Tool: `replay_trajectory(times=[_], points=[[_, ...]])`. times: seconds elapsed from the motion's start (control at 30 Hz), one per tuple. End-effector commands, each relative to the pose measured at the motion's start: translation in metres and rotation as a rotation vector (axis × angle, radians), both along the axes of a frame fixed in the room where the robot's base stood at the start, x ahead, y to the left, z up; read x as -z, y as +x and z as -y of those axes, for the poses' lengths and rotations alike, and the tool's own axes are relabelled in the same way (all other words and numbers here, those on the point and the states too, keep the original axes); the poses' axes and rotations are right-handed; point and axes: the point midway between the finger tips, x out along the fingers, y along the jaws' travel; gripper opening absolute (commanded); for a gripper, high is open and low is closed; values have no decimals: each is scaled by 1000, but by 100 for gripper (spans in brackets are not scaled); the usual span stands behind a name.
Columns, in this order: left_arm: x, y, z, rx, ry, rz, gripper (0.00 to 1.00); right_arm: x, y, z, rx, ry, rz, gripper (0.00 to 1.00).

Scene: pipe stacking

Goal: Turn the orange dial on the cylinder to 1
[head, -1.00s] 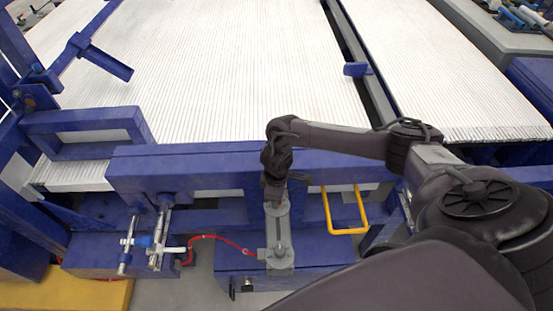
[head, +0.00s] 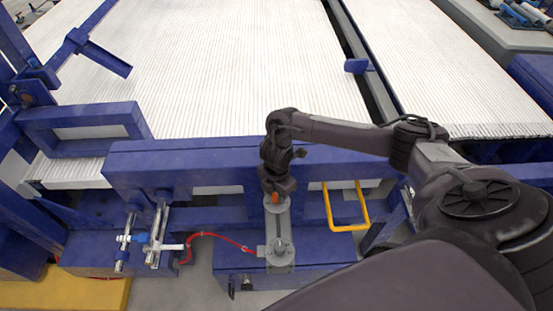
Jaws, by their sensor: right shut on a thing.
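The grey cylinder (head: 280,228) stands at the front of the blue frame, with a red hose running to its lower end. The small orange dial (head: 275,198) shows at its upper end. My right gripper (head: 274,194) comes down over the dial from above and is shut on it. The fingertips are small and dark here, and the dial's markings are too small to read. My left gripper is not in view.
A blue beam (head: 180,165) runs behind the cylinder, with the white roller bed (head: 220,80) beyond it. A yellow handle (head: 347,226) is close on the right. Metal valve fittings (head: 157,240) and the red hose (head: 215,236) are on the left.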

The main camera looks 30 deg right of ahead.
Motion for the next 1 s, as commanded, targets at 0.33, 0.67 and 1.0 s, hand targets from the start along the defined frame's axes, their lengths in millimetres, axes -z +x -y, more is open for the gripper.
replay_trajectory(times=[0.33, 0.67, 1.0], points=[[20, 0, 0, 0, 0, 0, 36, 1, 2, 0, -329, 2, 6, 5], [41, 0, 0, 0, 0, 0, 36, 1, 1, 0, -643, 0, 6, 5], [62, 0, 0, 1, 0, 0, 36, 1, 1, 1, -965, -1, 6, 5]])
